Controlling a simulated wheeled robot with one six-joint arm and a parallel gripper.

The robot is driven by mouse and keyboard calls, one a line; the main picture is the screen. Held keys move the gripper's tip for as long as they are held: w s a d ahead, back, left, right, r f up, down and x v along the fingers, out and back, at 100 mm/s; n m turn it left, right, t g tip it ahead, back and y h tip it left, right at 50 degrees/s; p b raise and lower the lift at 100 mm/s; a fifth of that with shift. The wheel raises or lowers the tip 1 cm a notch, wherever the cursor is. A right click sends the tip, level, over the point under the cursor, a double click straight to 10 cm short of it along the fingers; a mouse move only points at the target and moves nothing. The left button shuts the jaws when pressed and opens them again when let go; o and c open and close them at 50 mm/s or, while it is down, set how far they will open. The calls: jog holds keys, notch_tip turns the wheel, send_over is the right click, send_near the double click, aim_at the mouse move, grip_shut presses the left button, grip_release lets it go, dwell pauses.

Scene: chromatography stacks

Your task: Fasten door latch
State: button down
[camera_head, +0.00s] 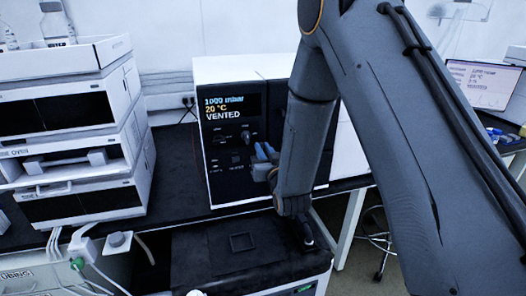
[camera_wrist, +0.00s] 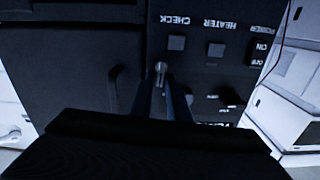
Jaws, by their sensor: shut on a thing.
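The vacuum oven-like unit (camera_head: 228,165) stands on the dark bench, its display reading 1000 mbar, 20 °C, VENTED. Its dark door (camera_wrist: 80,70) is left of the control panel in the upside-down wrist view, with a curved handle (camera_wrist: 114,90). The door looks closed against the front. A small metal latch lever (camera_wrist: 160,68) sits at the seam between door and panel. My gripper (camera_head: 264,161) is at the unit's front; in the wrist view its fingers (camera_wrist: 163,92) are shut on the latch lever. In the head view my arm hides the latch and most of the door.
Stacked white modules (camera_head: 70,150) with bottles on top stand at the left. Panel buttons (camera_wrist: 215,49) lie close beside my fingers. A lower dark-topped unit (camera_head: 200,255) is in front, below my gripper. A laptop (camera_head: 482,85) is at the far right.

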jog(key=shift+w+d+f+m+b, duration=0.1)
jog(key=shift+d+f+m+b, duration=0.2)
jog(key=shift+m+b, duration=1.95)
jog(key=shift+d+f+m+b, duration=0.25)
jog(key=shift+m+b, duration=0.95)
jog(key=shift+m, duration=2.15)
jog(key=shift+w+d+f+m+b, duration=0.15)
jog(key=shift+f+m+b, duration=0.2)
jog(key=shift+m+b, duration=1.9)
jog(key=shift+s+m+p, duration=0.1)
jog(key=shift+m+p, duration=0.4)
jog(key=shift+m, duration=0.25)
jog(key=c, duration=1.8)
grip_release()
jog(key=shift+c, duration=0.2)
jog(key=shift+s, duration=0.1)
